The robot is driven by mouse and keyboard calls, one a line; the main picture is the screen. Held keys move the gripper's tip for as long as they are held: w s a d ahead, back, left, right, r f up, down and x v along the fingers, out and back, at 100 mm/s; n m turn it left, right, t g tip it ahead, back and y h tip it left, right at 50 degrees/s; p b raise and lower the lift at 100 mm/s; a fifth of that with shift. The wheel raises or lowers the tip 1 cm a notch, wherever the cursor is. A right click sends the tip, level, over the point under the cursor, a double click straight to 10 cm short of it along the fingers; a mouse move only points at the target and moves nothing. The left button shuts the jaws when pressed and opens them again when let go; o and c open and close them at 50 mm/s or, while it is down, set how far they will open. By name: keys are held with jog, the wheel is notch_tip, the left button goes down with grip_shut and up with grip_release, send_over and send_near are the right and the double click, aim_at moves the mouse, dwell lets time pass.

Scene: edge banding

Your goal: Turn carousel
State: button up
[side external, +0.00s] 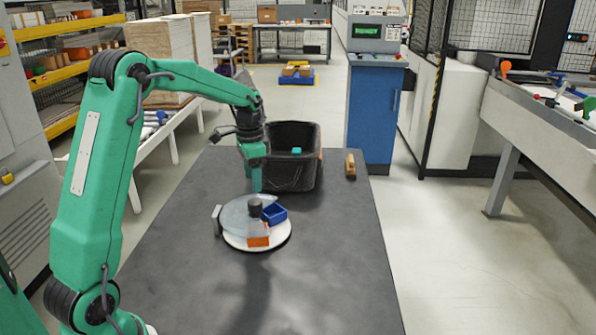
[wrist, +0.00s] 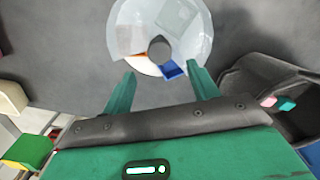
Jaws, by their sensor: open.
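The carousel is a round white turntable (side external: 278,240) on the dark table, with a translucent cover (side external: 237,213) over part of it and a dark knob (side external: 255,206) at its centre. A blue bin (side external: 274,214) and an orange piece (side external: 258,241) sit on it. In the wrist view the cover (wrist: 190,45), knob (wrist: 159,49) and blue bin (wrist: 173,69) lie just beyond the fingertips. My gripper (wrist: 160,75) is open with nothing between its green fingers. In the side view my gripper (side external: 254,188) points down behind the carousel; any contact with it is unclear.
A black crate (side external: 297,180) stands behind the carousel, close to my gripper, with a teal piece (side external: 296,151) inside. A wooden-handled object (side external: 350,166) lies at the table's back right. The table's right side and front (side external: 335,270) are clear.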

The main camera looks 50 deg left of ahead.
aim_at(255, 201)
jog(key=shift+f, duration=3.85)
grip_shut()
